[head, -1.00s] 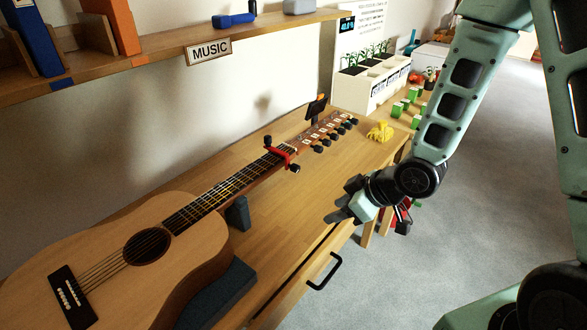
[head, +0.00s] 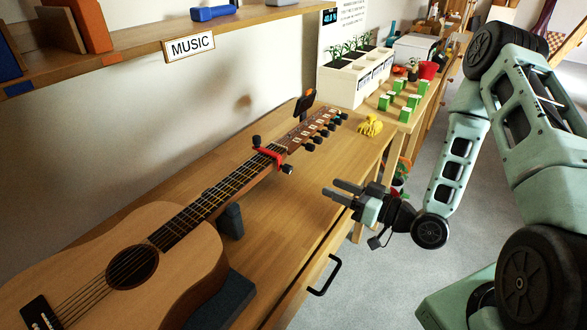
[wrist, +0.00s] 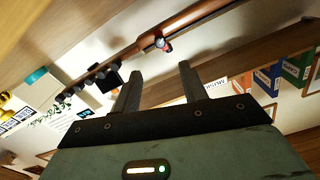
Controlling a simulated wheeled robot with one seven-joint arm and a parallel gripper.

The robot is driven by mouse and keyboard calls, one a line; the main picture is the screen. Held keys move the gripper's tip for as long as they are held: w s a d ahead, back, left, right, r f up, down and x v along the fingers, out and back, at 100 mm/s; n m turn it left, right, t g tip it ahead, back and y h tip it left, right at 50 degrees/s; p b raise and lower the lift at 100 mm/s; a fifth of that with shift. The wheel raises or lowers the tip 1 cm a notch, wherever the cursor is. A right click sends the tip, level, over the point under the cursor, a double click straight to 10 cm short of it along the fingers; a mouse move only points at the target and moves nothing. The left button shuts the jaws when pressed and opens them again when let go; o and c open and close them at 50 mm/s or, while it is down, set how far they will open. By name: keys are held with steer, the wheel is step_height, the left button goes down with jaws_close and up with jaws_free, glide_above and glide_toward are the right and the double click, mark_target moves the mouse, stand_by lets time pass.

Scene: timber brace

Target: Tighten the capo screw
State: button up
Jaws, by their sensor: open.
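An acoustic guitar (head: 160,235) lies on the wooden bench with its neck pointing to the back right. A red capo (head: 268,155) is clamped across the neck near the headstock. The capo's dark screw knob (head: 288,169) sticks out on the near side of the neck. My gripper (head: 341,191) is open and empty, over the bench's front edge, to the right of the capo and apart from it. In the wrist view, the two fingers (wrist: 160,88) point toward the neck, and the capo with its knob (wrist: 160,43) shows beyond them.
A dark neck support (head: 231,221) and a dark block (head: 228,300) stand by the guitar. A tuner-like device (head: 305,103) sits at the headstock. A yellow object (head: 369,126), green blocks (head: 404,101) and a planter (head: 350,78) lie farther back. A drawer handle (head: 325,276) juts from the bench front.

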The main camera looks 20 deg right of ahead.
mark_target(292, 170)
steer(key=p+x, duration=0.1)
steer(key=x, duration=1.1)
steer(key=shift+w+a+p, duration=0.2)
steer(key=shift+w+p, duration=0.05)
steer(key=shift+p, duration=0.15)
jaws_close()
